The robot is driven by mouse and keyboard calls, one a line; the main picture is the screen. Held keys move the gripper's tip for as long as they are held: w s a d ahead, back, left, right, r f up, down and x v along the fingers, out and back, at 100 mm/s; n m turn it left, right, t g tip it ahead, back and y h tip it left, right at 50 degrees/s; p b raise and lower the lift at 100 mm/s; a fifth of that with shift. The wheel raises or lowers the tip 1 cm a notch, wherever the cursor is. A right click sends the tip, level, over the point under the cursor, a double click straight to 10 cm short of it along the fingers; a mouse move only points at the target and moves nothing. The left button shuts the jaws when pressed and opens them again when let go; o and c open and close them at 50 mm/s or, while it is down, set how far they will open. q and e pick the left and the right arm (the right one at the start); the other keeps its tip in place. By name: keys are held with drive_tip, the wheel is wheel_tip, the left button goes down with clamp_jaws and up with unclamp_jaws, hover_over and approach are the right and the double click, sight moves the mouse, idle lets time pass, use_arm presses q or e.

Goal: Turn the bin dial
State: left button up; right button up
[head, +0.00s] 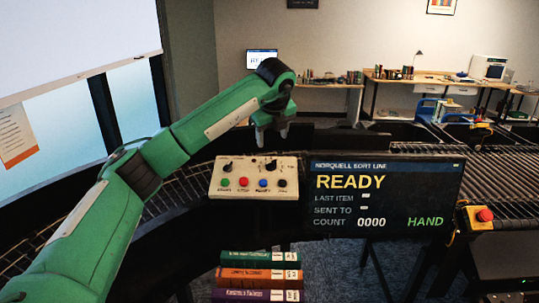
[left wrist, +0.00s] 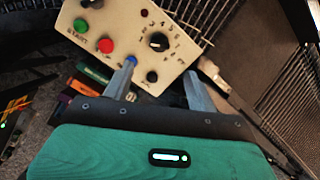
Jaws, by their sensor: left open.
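The bin dial is a black round knob (head: 271,164) with a pale pointer mark, at the upper right of the cream control panel (head: 214,188). In the left wrist view the dial (left wrist: 158,41) has numbers around it. My left gripper (head: 271,138) is open and empty above the panel's dial side, pointing down. In the left wrist view its two fingers (left wrist: 158,77) are spread apart, and the dial shows beyond their tips, apart from them. My right gripper is not in view.
The panel has another black knob (head: 227,168) and green, red, blue and black buttons along its front. A screen (head: 385,198) reading READY and HAND stands right of it. A red stop button (head: 485,215) is farther right. Stacked books (head: 259,275) lie in front.

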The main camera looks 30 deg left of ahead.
use_arm(q)
drive_tip(key=p, duration=0.3)
hover_over(270, 162)
drive_tip(key=s+d, duration=0.1)
drive_tip(key=s, duration=0.1)
wheel_tip(270, 162, down, 5)
drive_tip(key=p+x, duration=0.1)
drive_tip(key=x, duration=0.3)
drive_tip(key=shift+d+f, duration=0.1)
drive_tip(key=shift+d, duration=0.05)
drive_tip(key=shift+w+f+p, duration=0.15)
drive_tip(key=shift+f+p, duration=0.3)
drive_tip(key=shift+f, duration=0.15)
drive_tip(key=shift+w+f, duration=0.1)
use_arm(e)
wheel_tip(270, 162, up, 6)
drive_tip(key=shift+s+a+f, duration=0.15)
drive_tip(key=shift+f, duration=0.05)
